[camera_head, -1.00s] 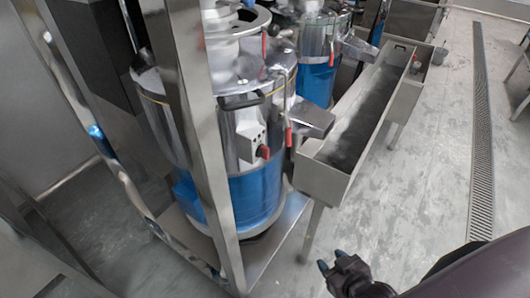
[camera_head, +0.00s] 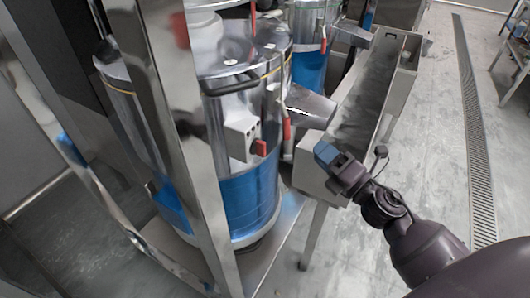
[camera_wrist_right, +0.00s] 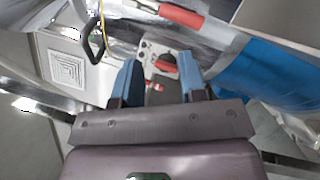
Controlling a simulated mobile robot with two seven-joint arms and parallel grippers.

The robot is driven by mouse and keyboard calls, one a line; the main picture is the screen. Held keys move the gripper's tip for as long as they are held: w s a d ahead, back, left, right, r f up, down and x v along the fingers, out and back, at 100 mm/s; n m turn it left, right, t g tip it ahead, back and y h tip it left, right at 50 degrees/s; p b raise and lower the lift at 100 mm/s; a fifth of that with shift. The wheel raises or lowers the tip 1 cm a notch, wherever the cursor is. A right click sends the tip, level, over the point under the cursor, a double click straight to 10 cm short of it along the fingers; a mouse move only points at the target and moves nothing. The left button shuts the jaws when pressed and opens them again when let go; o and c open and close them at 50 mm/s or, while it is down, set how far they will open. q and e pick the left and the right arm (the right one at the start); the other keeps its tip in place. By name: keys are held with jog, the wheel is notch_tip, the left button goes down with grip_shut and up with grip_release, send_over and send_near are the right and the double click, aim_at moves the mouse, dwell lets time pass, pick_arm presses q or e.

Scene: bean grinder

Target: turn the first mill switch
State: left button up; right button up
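The first mill (camera_head: 245,195) is a steel drum with a blue lower band, behind a steel post in the head view. Its grey switch box (camera_head: 239,138) carries a red switch (camera_head: 261,147) on its right side. In the right wrist view the switch (camera_wrist_right: 165,63) shows beyond and between the fingertips. My right gripper (camera_head: 326,152) is to the right of the switch, apart from it, near the chute. In the wrist view the right gripper (camera_wrist_right: 160,80) has its two blue fingers spread with nothing between them. My left gripper is not in view.
A steel post (camera_head: 190,130) stands in front of the mill. A steel chute (camera_head: 310,106) juts out above the long trough (camera_head: 365,100). A red-handled lever (camera_head: 287,128) hangs beside the switch. A second mill (camera_head: 309,65) stands behind.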

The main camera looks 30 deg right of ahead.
aim_at(265, 150)
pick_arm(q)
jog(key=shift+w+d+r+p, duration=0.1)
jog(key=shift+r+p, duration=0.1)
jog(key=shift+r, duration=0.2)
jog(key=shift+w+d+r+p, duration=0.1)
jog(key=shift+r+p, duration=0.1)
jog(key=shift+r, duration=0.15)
pick_arm(e)
jog(key=w+a+n+g+y, duration=0.1)
jog(key=w+a+n, duration=0.1)
jog(key=n, duration=0.3)
jog(key=w+a+f+n+g+y, duration=0.1)
jog(key=w+a+n+g+y, duration=0.1)
jog(key=n, duration=0.4)
jog(key=w+a+n+g+y, duration=0.1)
jog(key=w+a+n, duration=0.2)
jog(key=a+n, duration=0.2)
jog(key=shift+w+a+f+n+y, duration=0.15)
jog(key=shift+w+a+n+y, duration=0.1)
jog(key=shift+a+n+y, duration=0.15)
jog(key=shift+c, duration=0.3)
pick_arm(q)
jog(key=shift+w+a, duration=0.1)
pick_arm(e)
grip_shut()
